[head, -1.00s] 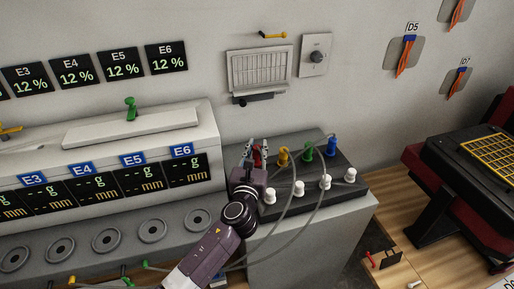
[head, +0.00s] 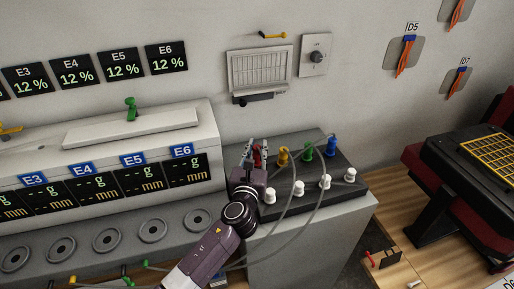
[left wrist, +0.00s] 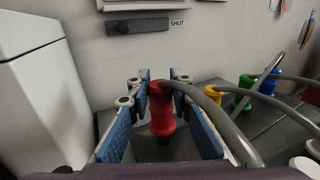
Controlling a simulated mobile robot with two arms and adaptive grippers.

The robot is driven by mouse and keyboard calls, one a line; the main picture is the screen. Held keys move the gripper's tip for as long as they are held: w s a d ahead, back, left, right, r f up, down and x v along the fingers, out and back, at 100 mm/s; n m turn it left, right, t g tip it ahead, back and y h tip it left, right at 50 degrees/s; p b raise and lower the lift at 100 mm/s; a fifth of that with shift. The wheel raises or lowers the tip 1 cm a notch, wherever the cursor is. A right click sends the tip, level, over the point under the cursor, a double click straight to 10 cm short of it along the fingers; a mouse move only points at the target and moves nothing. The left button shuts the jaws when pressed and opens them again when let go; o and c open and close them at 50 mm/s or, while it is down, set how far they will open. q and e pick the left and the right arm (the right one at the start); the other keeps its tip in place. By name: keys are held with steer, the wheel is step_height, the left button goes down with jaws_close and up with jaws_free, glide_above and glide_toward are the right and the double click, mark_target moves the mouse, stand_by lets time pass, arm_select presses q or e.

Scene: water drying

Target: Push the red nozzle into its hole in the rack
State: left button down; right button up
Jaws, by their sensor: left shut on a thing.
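The red nozzle (head: 257,153) stands upright between the fingers of my left gripper (head: 253,152), at the left end of the dark rack (head: 325,166). In the left wrist view the red nozzle (left wrist: 161,110) sits between the blue finger pads of my left gripper (left wrist: 160,92), with a grey hose running from its top to the right. My left gripper is shut on the nozzle. Its dark lower tip is just above or at the rack top; the hole is hidden, so I cannot tell how deep it sits. My right gripper is not in view.
Yellow (head: 283,156), green (head: 307,149) and blue (head: 333,146) nozzles stand in the rack to the right. Several white knobs (head: 298,188) line its front. Grey hoses cross the rack's front. A white machine (head: 110,150) stands close on the left, and the wall is behind.

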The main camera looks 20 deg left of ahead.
mark_target(256, 158)
arm_select(q)
steer(key=shift+p, duration=0.35)
stand_by(0.6)
steer(key=shift+f+b, duration=1.15)
steer(key=shift+f, duration=0.3)
steer(key=c, duration=1.7)
jaws_free()
steer(key=shift+o, duration=0.2)
steer(key=shift+s+f, duration=0.1)
steer(key=s+d, duration=0.1)
steer(key=s, duration=1)
steer(key=shift+s+d+r, duration=0.3)
steer(key=shift+s+d, duration=0.1)
